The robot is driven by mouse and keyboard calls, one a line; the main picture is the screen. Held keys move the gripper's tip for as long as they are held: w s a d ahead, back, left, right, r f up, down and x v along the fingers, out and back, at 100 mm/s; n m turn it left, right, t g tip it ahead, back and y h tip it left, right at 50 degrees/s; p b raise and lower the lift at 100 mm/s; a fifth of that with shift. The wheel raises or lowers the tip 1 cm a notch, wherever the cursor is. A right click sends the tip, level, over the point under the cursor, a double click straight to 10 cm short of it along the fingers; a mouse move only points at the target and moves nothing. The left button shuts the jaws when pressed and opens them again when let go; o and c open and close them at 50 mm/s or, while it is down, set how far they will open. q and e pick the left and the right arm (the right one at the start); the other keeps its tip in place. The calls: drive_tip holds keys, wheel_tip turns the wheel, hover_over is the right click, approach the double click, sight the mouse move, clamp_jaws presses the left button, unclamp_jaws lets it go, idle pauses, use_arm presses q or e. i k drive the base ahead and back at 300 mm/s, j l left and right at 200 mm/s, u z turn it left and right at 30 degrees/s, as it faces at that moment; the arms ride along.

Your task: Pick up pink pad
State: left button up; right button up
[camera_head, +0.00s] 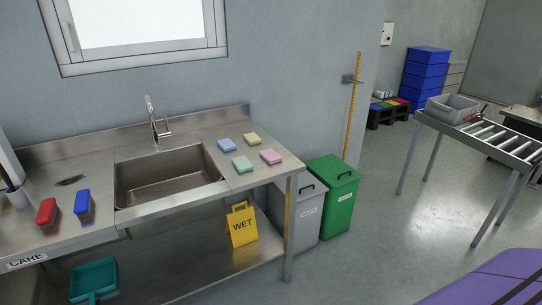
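The pink pad (271,156) lies flat on the right end of the steel sink counter (190,149), near its right front edge. A green pad (242,164) lies to its left, a yellow pad (252,139) behind it, and a blue pad (225,145) behind and to the left. The pads lie apart from one another. Neither of my grippers shows in the head view, and nothing covers the pink pad.
The sink basin (169,178) and faucet (155,122) are left of the pads. Red (47,214) and blue (84,205) brushes lie farther left. A grey bin (309,212) and green bin (333,196) stand right of the counter. Open floor lies before the roller conveyor (489,135).

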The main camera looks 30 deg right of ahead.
sight(269, 155)
drive_tip(key=i+l, duration=0.15)
drive_tip(key=l, duration=0.35)
drive_tip(key=i+l+u, duration=0.15)
drive_tip(key=l, duration=0.4)
drive_tip(key=i+l, duration=0.15)
drive_tip(key=l, duration=0.35)
drive_tip(key=i+l+u, duration=0.15)
drive_tip(key=l, duration=0.9)
drive_tip(key=i+l+u, duration=0.15)
drive_tip(key=l, duration=0.4)
